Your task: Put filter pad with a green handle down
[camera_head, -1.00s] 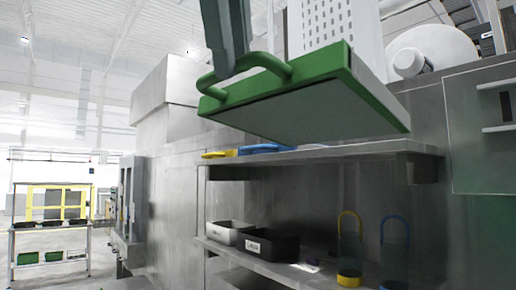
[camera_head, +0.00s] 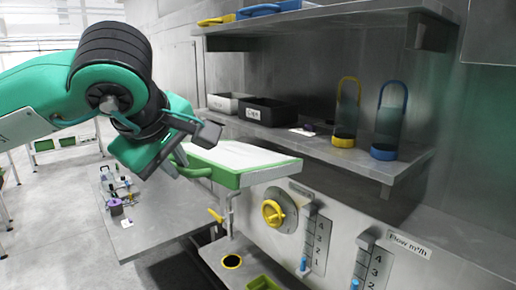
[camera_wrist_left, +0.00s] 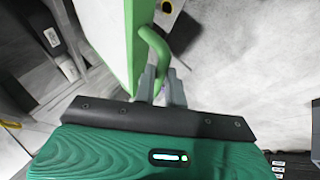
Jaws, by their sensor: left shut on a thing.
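The filter pad (camera_head: 240,160) is a flat white-topped slab with a green frame and a green handle. My left gripper (camera_head: 182,158) is shut on its handle and holds the pad in the air in front of the washer, below the lower shelf. The left wrist view shows the green handle (camera_wrist_left: 154,50) between the fingers (camera_wrist_left: 158,84), with the pad's pale face and green edge (camera_wrist_left: 128,40) to the upper left. The fingertips are partly hidden by the arm in the head view. My right gripper is not in view.
The lower shelf (camera_head: 300,142) holds a white bin (camera_head: 228,103), a black bin (camera_head: 268,111) and yellow and blue looped holders. Blue and yellow handled pads lie on the upper shelf (camera_head: 330,18). A yellow knob (camera_head: 272,213) and flow gauges are below. A grey worktop (camera_head: 160,215) carries small items.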

